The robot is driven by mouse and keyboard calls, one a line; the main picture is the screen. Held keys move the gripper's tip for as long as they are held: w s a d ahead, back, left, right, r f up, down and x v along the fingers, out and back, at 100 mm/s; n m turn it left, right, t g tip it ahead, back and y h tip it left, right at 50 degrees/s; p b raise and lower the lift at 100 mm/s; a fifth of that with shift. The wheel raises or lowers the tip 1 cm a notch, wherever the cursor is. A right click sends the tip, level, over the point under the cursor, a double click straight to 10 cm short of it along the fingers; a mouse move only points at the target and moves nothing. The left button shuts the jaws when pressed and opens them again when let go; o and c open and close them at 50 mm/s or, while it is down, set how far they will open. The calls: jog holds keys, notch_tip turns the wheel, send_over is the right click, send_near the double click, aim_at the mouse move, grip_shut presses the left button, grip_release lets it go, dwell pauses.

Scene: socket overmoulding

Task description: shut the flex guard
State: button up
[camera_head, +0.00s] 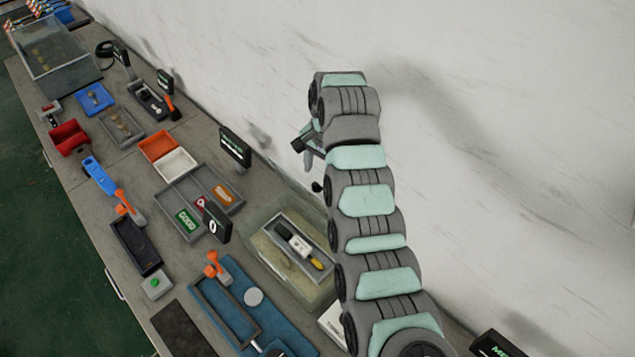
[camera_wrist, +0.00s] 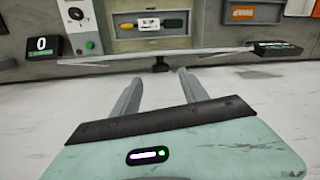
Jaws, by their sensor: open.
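The flex guard (camera_head: 262,212) is a clear panelled cover around a grey tray in the head view. Its clear panels make its exact angle hard to read, but it appears raised. In the wrist view its pale edge (camera_wrist: 110,58) runs across the picture, with a dark knob (camera_wrist: 160,64) at the middle. The knob also shows in the head view (camera_head: 317,187). My gripper (camera_head: 305,150) is above the guard, near the wall. In the wrist view my gripper (camera_wrist: 158,76) is open and empty, its fingers either side of the knob's line. Contact cannot be told.
A black, white and yellow piece (camera_head: 299,243) lies in the tray. A black display (camera_head: 217,225) stands left of the guard. A blue base with an orange-handled fixture (camera_head: 217,268) is in front. Sorting bins (camera_head: 200,200) lie farther left. The white wall is close behind my arm.

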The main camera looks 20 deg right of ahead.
jog(key=f, duration=0.4)
jog(key=f+p, duration=0.1)
jog(key=f, duration=0.1)
jog(key=shift+w+a+f, duration=0.1)
jog(key=shift+w+f, duration=0.15)
jog(key=shift+w, duration=0.15)
grip_shut()
dwell(1.1)
